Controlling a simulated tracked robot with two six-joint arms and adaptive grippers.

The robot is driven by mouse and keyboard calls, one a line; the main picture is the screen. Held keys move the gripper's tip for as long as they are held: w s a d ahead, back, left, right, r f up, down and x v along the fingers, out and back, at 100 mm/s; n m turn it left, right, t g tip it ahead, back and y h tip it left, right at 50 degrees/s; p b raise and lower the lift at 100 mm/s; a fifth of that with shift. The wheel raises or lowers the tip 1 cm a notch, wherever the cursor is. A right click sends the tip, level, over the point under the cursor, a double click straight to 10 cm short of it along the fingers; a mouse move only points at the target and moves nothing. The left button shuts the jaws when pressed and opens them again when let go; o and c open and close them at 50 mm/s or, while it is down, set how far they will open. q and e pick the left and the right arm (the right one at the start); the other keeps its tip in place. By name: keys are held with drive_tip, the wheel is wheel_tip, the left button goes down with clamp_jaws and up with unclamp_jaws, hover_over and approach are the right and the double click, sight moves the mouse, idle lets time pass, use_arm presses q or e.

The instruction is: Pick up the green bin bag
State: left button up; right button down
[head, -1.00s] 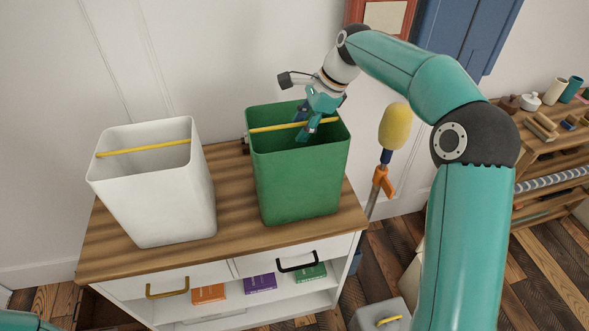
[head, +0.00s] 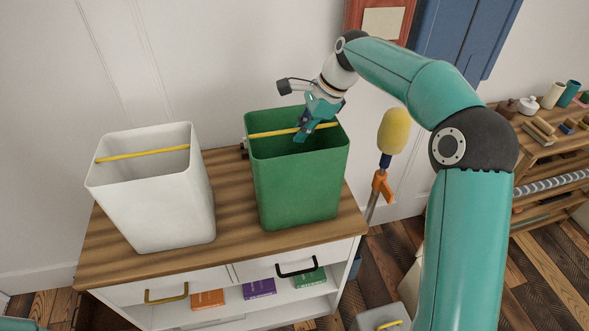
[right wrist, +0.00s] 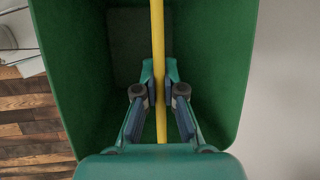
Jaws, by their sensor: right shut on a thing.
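The green bin bag (head: 298,187) is an open-topped, box-shaped green container standing upright on the wooden top of a white cabinet. A yellow bar (head: 270,133) runs across its opening. My right gripper (head: 301,137) reaches down from above at the bar's right part. In the right wrist view, the two fingers (right wrist: 159,88) are closed on the yellow bar (right wrist: 157,35) from both sides, with the green walls (right wrist: 75,75) around them. The bag still appears to rest on the cabinet top. My left gripper is not in view.
A white bin (head: 155,205) with a similar yellow bar stands to the left on the cabinet top (head: 235,245). A yellow sponge-headed tool (head: 394,131) stands close to the right of the cabinet. A wall is behind.

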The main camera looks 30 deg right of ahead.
drive_tip(key=shift+r, duration=0.15)
drive_tip(key=shift+r, duration=0.3)
wheel_tip(320, 180, up, 10)
drive_tip(key=p, duration=0.2)
drive_tip(key=shift+w+p, duration=0.1)
drive_tip(key=shift+p, duration=0.3)
wheel_tip(320, 180, up, 10)
drive_tip(key=p, duration=0.5)
drive_tip(key=shift+f+p, duration=0.2)
drive_tip(key=shift+p, duration=0.15)
